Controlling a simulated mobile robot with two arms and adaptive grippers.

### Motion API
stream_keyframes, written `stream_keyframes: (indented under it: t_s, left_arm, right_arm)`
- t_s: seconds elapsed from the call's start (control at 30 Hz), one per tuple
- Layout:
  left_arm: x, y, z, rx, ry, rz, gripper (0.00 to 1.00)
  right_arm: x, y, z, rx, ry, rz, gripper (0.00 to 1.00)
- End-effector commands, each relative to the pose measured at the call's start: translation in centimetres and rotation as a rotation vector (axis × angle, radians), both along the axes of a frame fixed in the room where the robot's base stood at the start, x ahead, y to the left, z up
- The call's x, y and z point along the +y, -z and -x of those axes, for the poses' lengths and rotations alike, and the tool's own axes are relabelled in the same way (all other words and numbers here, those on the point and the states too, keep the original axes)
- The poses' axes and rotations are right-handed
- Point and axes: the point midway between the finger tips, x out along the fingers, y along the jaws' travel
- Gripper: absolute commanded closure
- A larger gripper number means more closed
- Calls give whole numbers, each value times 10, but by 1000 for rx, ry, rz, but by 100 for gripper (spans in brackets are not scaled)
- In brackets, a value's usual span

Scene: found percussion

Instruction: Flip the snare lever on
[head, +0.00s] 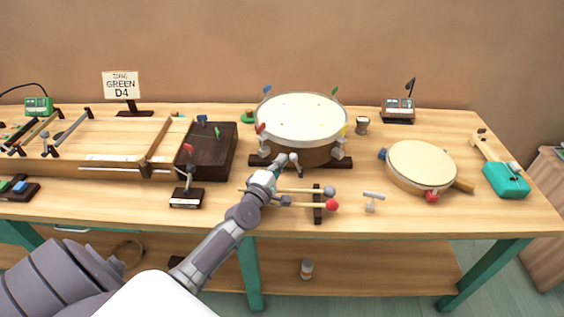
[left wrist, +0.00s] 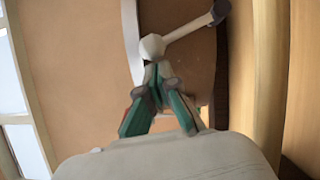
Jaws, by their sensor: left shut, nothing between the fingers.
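The snare drum (head: 302,118) stands on a dark stand at the middle of the bench, with a pale head, a brown shell and coloured lugs. A small grey lever (head: 296,163) shows on its near side. In the left wrist view the lever (left wrist: 185,32) is a pale rod running from a white hexagonal knob to a dark tip, in front of the brown shell (left wrist: 192,62). My left gripper (head: 277,166) is shut and empty just in front of the shell. In the left wrist view its fingertips (left wrist: 155,78) are close below the knob; contact cannot be told. My right gripper is not in view.
Two mallets (head: 300,190) lie on a dark rest close to the right of my left forearm. A dark wooden box (head: 213,150) is left of the drum. A round frame drum (head: 421,165) lies to the right. A small metal T-shaped tool (head: 372,198) stands near the front edge.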

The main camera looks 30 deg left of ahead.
Motion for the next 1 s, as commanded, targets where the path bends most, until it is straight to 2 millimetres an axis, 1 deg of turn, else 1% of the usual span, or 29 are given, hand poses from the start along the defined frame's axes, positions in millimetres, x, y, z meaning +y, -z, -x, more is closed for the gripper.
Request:
stream_keyframes:
  t_s: [0.13, 0.23, 0.57, 0.67, 0.77, 0.87, 1.0]
  left_arm:
    - [-1, -2, 0, 5, 0, -8, 100]
    - [-2, -6, -1, 17, 0, -26, 100]
    - [-5, -8, -3, 46, 1, -74, 100]
    - [-7, -10, -4, 60, 1, -94, 100]
    - [-10, -15, -5, 81, 1, -127, 100]
    - [-13, -20, -8, 109, 1, -174, 100]
    - [-20, -27, -12, 166, 0, -263, 100]
  right_arm:
    - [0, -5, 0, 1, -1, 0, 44]
    - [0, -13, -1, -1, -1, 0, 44]
    - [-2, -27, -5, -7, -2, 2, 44]
    - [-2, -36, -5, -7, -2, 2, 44]
    - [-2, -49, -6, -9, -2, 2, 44]
    - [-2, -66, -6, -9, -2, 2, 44]
    - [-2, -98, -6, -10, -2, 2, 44]
